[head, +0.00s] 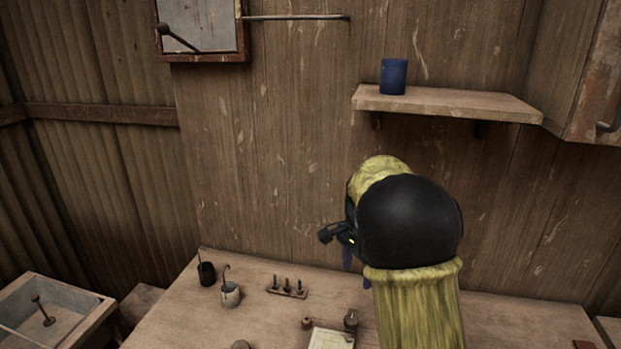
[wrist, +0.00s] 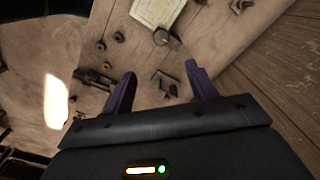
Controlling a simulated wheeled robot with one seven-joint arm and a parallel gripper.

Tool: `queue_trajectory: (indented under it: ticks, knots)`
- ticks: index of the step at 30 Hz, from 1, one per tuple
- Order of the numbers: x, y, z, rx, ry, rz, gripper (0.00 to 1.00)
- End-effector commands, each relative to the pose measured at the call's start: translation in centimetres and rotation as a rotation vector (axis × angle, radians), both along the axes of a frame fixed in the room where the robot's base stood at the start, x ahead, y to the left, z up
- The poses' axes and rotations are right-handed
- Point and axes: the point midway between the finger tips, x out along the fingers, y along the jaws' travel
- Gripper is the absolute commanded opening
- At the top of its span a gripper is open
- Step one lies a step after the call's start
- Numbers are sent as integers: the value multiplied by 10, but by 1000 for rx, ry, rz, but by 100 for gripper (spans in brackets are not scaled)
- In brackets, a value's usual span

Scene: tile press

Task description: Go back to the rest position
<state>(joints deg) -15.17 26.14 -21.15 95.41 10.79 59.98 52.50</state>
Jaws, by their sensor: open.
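My gripper (wrist: 157,85) is open and empty in the wrist view, its two dark purple fingers spread apart above the wooden table. In the head view my arm rises over the table's right half, and the gripper is mostly hidden behind my black wrist joint. The table (head: 200,322) stands against the plank wall. No object is between the fingers or touching them, as far as the wrist view shows.
A dark cup (head: 207,274), a grey cup with a hooked handle (head: 230,293) and a small pegged rack (head: 287,289) stand on the table. A shelf (head: 450,104) holds a blue cup (head: 394,76). A sink (head: 45,312) stands left.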

Motion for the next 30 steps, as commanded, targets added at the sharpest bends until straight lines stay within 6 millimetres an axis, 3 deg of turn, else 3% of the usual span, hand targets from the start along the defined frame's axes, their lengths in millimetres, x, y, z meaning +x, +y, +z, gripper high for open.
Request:
queue_trajectory:
  ticks: [5,21,25,30]
  knots:
    - [-32,-7,-9,8,-32,159,57]
    - [-181,-3,-51,-102,-187,958,57]
    - [-198,-1,-56,-128,-201,1060,57]
    - [-201,-1,-57,-133,-203,1079,57]
